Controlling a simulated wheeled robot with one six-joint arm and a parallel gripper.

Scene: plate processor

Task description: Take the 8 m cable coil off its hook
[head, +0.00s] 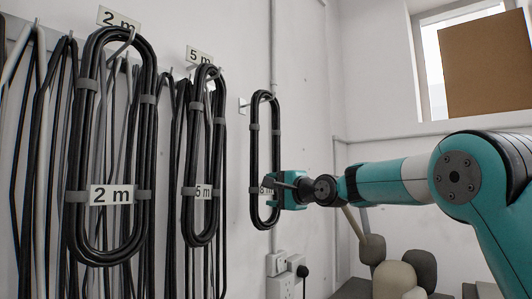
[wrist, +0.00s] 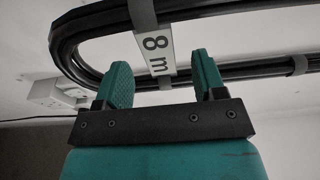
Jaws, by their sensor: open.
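The 8 m cable coil (head: 254,150) is a long black loop hanging on the wall, right of the other coils in the head view. In the wrist view the coil (wrist: 85,28) lies across the top, with its white 8 m label (wrist: 157,48) in front of the gripper. My gripper (head: 286,188) is at the lower part of the coil. In the wrist view my gripper (wrist: 161,75) is open, its two teal fingers apart on either side of the label. The hook (head: 243,104) shows only in part at the coil's top.
A 2 m coil (head: 146,150) and a 5 m coil (head: 217,150) hang to the left, with several loose cables behind them. Sockets (head: 280,285) sit on the wall below the 8 m coil. Rounded grey and beige objects (head: 394,280) stand at the lower right.

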